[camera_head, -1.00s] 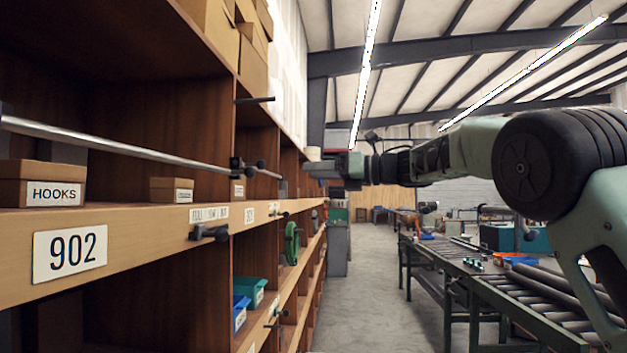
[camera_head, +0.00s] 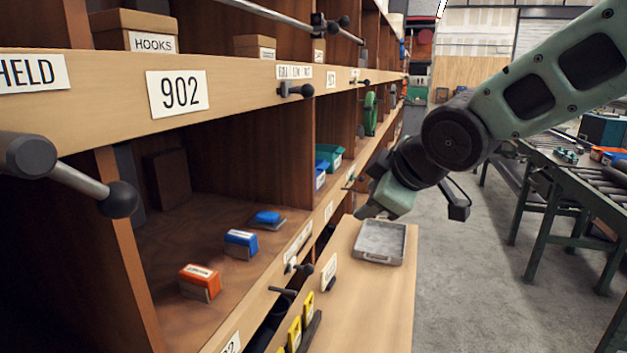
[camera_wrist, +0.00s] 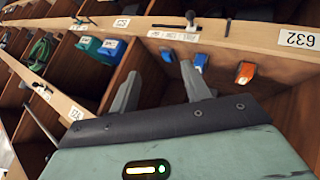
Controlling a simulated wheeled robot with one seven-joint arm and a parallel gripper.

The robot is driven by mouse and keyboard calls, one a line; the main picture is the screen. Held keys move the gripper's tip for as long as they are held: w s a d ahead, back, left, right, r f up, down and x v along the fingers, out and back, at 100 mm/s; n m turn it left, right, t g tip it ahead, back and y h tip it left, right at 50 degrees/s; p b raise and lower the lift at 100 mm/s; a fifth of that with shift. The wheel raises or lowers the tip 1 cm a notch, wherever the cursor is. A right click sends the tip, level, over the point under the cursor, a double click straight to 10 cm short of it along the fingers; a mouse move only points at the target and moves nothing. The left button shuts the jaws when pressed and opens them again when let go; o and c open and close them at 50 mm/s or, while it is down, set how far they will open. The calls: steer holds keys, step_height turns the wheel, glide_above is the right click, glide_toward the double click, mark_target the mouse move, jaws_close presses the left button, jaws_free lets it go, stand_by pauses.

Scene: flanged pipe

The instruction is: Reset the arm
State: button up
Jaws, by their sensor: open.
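My gripper (camera_wrist: 160,92) is open and empty in the wrist view, its two fingers spread apart and pointing toward the shelf compartments. In the head view my arm reaches in from the upper right. Its end (camera_head: 385,200) hangs close to the shelf front, near a grey metal tray (camera_head: 357,257) on a wooden ledge. The fingers are hard to make out in the head view. I cannot tell the exact gap between my gripper and the shelf.
A shelf labelled 902 (camera_head: 178,92) holds an orange box (camera_head: 200,283), a blue box (camera_head: 240,243) and another blue item (camera_head: 267,217). Rods with black knobs (camera_head: 118,199) stick out from the shelf. A roller conveyor (camera_head: 560,180) stands right. The aisle floor (camera_head: 470,270) is clear.

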steer(key=s+d+f+m+g+h, duration=0.1)
steer(key=s+f+m+g, duration=0.1)
steer(key=s, duration=0.7)
steer(key=s+d+f+m+g+h, duration=0.1)
steer(key=s+d+f+m+g, duration=0.1)
steer(key=s+f, duration=0.4)
steer(key=s+d+f+m+g+h, duration=0.1)
steer(key=s+f+g, duration=0.3)
steer(key=s, duration=0.8)
steer(key=shift+s+d+f+m+g+h, duration=0.3)
steer(key=shift+s+f+m, duration=0.1)
steer(key=shift+f+m, duration=0.25)
